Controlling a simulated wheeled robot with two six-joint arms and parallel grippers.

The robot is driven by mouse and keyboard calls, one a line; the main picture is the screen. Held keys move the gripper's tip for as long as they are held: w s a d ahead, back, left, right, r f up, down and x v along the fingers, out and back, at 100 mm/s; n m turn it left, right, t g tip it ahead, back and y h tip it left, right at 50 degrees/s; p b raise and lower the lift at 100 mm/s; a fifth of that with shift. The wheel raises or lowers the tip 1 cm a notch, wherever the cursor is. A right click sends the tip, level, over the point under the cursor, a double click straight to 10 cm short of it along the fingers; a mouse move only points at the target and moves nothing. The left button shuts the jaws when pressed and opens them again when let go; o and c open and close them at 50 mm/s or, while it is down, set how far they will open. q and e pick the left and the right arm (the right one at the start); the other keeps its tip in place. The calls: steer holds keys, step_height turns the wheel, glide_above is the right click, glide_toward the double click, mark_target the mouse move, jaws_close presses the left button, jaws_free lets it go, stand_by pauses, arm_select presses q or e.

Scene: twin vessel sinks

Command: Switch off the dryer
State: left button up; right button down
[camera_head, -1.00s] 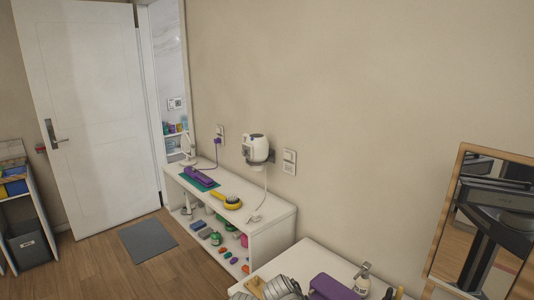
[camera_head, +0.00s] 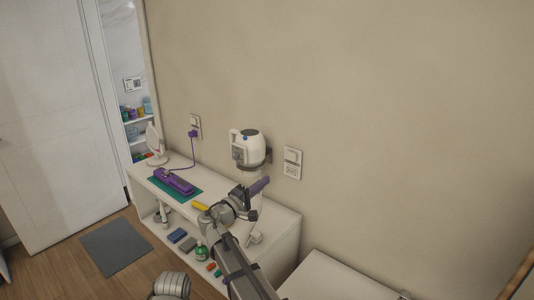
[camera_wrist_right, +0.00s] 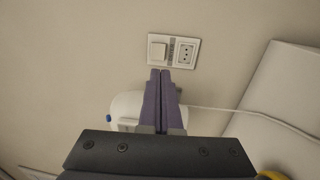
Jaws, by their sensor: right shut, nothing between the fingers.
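The white dryer (camera_head: 249,147) hangs in a dark holder on the beige wall, its nozzle pointing down. A white wall plate (camera_head: 292,163) with a switch above a socket is to its right. My right gripper (camera_head: 264,183), with purple fingers, is shut and empty, below and slightly right of the dryer and lower than the plate. In the right wrist view, the shut fingertips (camera_wrist_right: 160,72) point at the plate (camera_wrist_right: 173,50), near its lower edge; contact cannot be told. The dryer (camera_wrist_right: 126,106) is partly hidden behind the fingers. My left gripper is out of view.
A white shelf unit (camera_head: 285,217) stands below the dryer, with a purple straightener (camera_head: 174,182) on a green mat and a round mirror (camera_head: 155,143). My right arm partly hides a yellow brush (camera_head: 200,206). A white surface (camera_head: 335,280) is at lower right.

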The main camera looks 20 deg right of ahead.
mark_target(291, 155)
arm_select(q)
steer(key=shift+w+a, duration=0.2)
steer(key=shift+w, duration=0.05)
arm_select(e)
steer(key=shift+w+a+r, duration=0.2)
steer(key=shift+w+r, duration=0.2)
steer(key=shift+w, duration=0.1)
steer(key=shift+w+d, duration=0.1)
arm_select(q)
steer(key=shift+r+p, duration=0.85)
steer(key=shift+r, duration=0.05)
arm_select(e)
steer(key=x, duration=1.3)
steer(key=shift+w+d+r, duration=0.2)
steer(key=shift+d, duration=0.1)
